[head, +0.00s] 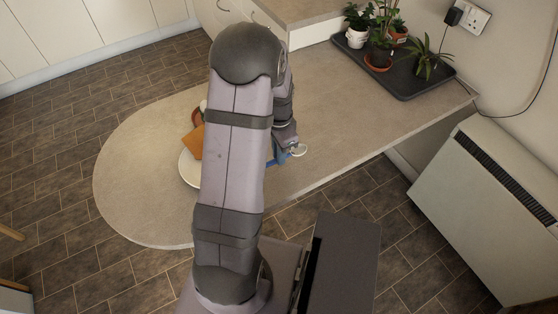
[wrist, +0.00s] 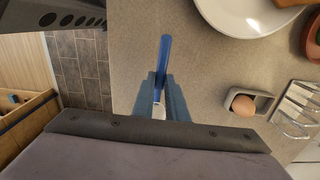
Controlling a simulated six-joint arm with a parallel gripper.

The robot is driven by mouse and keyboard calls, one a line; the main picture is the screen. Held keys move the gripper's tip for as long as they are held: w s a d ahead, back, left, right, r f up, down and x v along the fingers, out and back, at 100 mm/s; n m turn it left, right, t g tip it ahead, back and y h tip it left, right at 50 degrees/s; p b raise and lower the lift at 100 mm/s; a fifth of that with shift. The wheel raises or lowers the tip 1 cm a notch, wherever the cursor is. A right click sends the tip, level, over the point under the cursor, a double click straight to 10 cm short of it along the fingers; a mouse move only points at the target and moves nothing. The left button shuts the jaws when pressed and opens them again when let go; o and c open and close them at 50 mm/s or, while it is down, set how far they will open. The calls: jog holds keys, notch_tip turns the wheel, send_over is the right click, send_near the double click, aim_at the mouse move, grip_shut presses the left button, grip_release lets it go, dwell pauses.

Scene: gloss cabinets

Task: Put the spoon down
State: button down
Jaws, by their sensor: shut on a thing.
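My gripper (wrist: 160,88) is shut on the spoon (wrist: 165,55), whose blue handle sticks out beyond the fingertips in the wrist view. A pale part of the spoon shows between the fingers, nearer the wrist. In the head view my gripper (head: 284,143) is partly hidden behind my arm, over the worktop (head: 330,115) near its front edge. A bit of blue and a pale rounded end show beside it there. I cannot tell whether the spoon touches the worktop.
A white plate (wrist: 238,18) lies at the upper right in the wrist view. An egg (wrist: 243,105) in a grey holder and a metal rack (wrist: 297,112) stand right of my gripper. A plant tray (head: 405,82) is at the back. Worktop around the spoon is clear.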

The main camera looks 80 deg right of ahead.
jog(key=shift+r+b, duration=0.4)
jog(key=shift+r, duration=2.35)
jog(key=w+a+r+p, duration=0.1)
jog(key=w+a, duration=0.3)
jog(key=w, duration=0.5)
jog(key=w+a+r+p, duration=0.1)
jog(key=w+a, duration=0.3)
jog(key=w, duration=0.5)
jog(key=shift+w+r+p, duration=0.35)
jog(key=shift+r, duration=0.25)
jog(key=shift+f, duration=0.1)
jog(key=shift+f+p, duration=1)
jog(key=shift+f, duration=3.8)
jog(key=shift+d+f, duration=0.1)
jog(key=shift+f, duration=0.05)
jog(key=shift+f, duration=0.35)
